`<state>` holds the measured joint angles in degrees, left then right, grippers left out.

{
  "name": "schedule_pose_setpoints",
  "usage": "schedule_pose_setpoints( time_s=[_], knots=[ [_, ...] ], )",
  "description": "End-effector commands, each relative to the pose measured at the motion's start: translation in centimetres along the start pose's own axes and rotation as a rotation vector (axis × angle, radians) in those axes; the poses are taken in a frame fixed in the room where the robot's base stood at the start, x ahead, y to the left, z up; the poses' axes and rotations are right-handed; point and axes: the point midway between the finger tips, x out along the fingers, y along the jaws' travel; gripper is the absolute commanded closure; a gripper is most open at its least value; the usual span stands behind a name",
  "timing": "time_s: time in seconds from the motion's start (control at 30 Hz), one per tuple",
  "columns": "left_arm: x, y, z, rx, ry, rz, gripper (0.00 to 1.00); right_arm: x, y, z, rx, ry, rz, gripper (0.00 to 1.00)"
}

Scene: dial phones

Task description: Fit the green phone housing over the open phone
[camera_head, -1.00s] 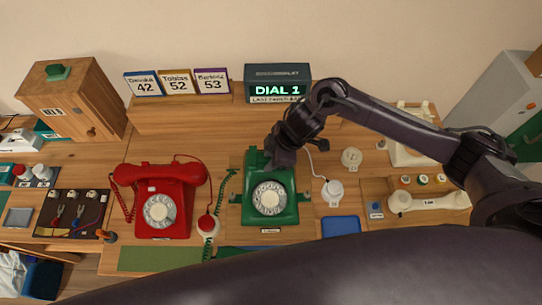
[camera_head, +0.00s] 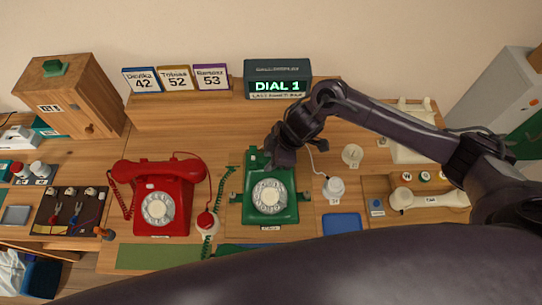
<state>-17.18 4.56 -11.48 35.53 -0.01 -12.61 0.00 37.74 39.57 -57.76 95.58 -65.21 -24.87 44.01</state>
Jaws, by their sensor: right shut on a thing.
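The green phone housing (camera_head: 284,215) with its white dial (camera_head: 269,196) stands on the bench at the middle. My right gripper (camera_head: 277,163) comes in from the upper right and is shut on the housing's back right part; its fingertips are mostly hidden by the wrist. The housing looks level. The open phone under it cannot be seen, and I cannot tell whether the housing is fully seated. My left gripper is not in view.
A blue tray (camera_head: 342,223) lies to the right. A cream handset (camera_head: 428,199) lies further right. A display (camera_head: 277,80) reading DIAL 1 stands behind.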

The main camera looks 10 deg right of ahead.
Motion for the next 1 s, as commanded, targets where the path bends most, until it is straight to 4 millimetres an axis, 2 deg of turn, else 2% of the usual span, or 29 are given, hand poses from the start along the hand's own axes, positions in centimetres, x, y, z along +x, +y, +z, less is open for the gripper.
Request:
schedule_pose_setpoints(
  time_s=[0.07, 0.1, 0.27, 0.6, 1.0],
  knots=[
    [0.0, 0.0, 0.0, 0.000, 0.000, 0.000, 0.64, 0.0, 0.0, 0.0, 0.000, 0.001, 0.001, 1.00],
    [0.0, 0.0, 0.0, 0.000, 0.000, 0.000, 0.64, 0.0, 0.0, 0.0, 0.000, 0.001, 0.000, 0.65],
    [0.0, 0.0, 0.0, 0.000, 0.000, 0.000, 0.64, 0.0, 0.0, 0.0, 0.000, 0.000, 0.000, 0.45],
    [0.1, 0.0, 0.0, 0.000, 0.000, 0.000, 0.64, -0.4, 0.0, 0.0, -0.001, 0.000, 0.000, 0.45],
    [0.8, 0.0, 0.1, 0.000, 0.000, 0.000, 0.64, -6.6, 0.1, 0.0, -0.001, 0.001, 0.002, 0.45]
  ],
)
